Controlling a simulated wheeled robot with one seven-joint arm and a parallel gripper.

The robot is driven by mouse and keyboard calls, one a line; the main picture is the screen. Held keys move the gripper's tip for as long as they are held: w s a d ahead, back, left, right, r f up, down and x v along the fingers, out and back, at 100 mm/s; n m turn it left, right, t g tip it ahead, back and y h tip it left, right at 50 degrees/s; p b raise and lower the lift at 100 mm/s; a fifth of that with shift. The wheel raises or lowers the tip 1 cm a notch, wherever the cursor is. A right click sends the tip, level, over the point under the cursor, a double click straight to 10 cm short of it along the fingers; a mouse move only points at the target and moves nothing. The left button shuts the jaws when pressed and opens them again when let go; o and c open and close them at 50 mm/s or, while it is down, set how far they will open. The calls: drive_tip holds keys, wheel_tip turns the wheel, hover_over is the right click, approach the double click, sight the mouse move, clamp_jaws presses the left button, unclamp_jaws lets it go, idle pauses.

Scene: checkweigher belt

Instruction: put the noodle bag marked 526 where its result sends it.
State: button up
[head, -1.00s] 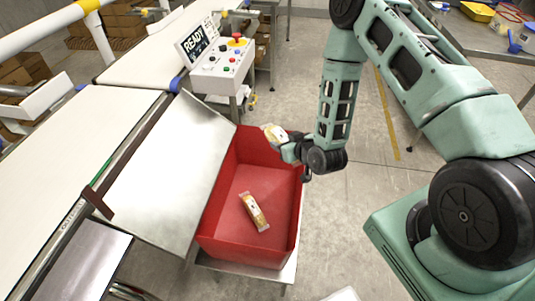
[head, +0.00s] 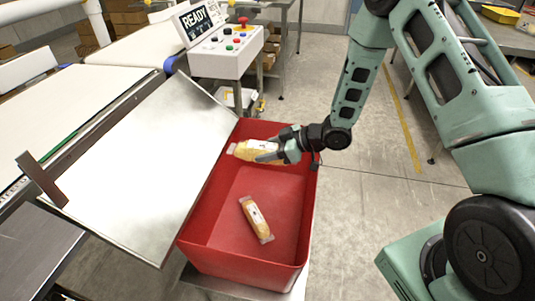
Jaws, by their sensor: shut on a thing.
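My gripper (head: 270,153) is shut on a noodle bag (head: 250,150), a yellowish pack with a pale label and clear ends. It holds the bag over the far part of the red bin (head: 190,238), near the bin's far left wall. A second noodle bag (head: 256,220) lies on the bin floor, tilted, with a white label. The marks on both bags are too small to read, so I cannot tell which is 526. The display (head: 196,20) on the control box reads READY.
A sloped metal chute (head: 130,150) leads down to the bin's left side. The white belt (head: 60,105) runs along the left. A control box (head: 228,55) with coloured buttons stands behind the bin. Open floor (head: 370,190) lies to the right.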

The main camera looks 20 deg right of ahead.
sight(267, 146)
wheel_tip(267, 146, down, 6)
drive_tip(key=b, duration=0.4)
drive_tip(key=shift+r, duration=0.25)
drive_tip(key=o, duration=1.3)
wheel_tip(267, 146, up, 10)
drive_tip(key=shift+r+p, duration=0.1)
drive_tip(key=shift+p, duration=0.85)
